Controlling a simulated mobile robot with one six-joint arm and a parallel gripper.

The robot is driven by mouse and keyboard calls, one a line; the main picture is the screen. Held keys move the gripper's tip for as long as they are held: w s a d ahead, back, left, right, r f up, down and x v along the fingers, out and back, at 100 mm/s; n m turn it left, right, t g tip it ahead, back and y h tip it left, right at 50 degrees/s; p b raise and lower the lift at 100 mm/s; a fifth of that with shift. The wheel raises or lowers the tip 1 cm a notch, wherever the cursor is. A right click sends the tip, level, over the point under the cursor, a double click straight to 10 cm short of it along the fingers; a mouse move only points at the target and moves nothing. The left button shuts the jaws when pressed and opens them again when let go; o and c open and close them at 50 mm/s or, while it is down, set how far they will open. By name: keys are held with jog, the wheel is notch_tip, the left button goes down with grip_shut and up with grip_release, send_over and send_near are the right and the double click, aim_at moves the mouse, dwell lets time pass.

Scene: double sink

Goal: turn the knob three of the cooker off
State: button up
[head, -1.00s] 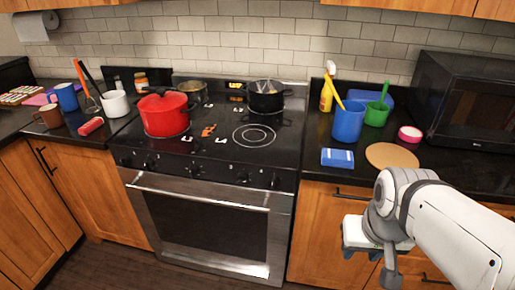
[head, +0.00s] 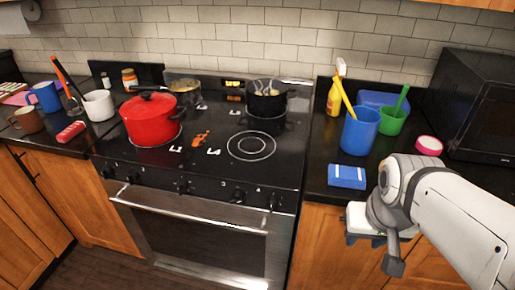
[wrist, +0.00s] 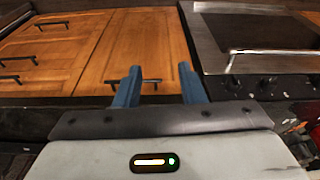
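The cooker (head: 215,215) has a black glass top and a front panel with a row of dark knobs. Knob three (head: 239,196), beside a small printed 3, is second from the right. Its exact turn is too small to read. My gripper (wrist: 160,85) is open and empty, with two blue-grey fingers apart in the wrist view. In the head view it is low at the right, in front of the wooden cabinets and right of the cooker, apart from the knob. The wrist view shows cooker knobs (wrist: 268,85) to the right of the fingers; which is knob three there is unclear.
The oven handle (head: 185,217) sticks out below the knobs. A red pot (head: 152,122) and a black pot (head: 266,105) stand on the cooktop. A blue sponge (head: 347,176) and blue cup (head: 360,132) are on the right counter. The space before the oven looks free.

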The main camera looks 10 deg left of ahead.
jog(key=shift+o, duration=0.4)
jog(key=shift+a, duration=0.1)
jog(key=shift+o, duration=0.8)
jog(key=shift+f+b, duration=0.3)
jog(key=shift+f, duration=0.05)
jog(key=shift+o, duration=1.4)
jog(key=f+n+b, duration=0.1)
jog(key=f, duration=0.1)
jog(key=f+n+h+b, duration=0.1)
jog(key=f+b, duration=0.1)
jog(key=shift+w+n+g+h+b, duration=0.2)
jog(key=shift+n+g+h+b, duration=0.1)
jog(key=w+a+f+n+t+h+b, duration=0.55)
jog(key=w+f+n+b, duration=0.5)
jog(key=b, duration=0.35)
jog(key=n+t+y+b, duration=0.8)
jog(key=n+t+b, duration=0.35)
jog(key=n, duration=0.25)
send_near(237, 198)
jog(key=w+g, duration=0.1)
jog(key=w, duration=0.7)
jog(key=shift+w+a+m, duration=0.15)
jog(key=shift+a+m, duration=0.1)
jog(key=shift+a, duration=0.15)
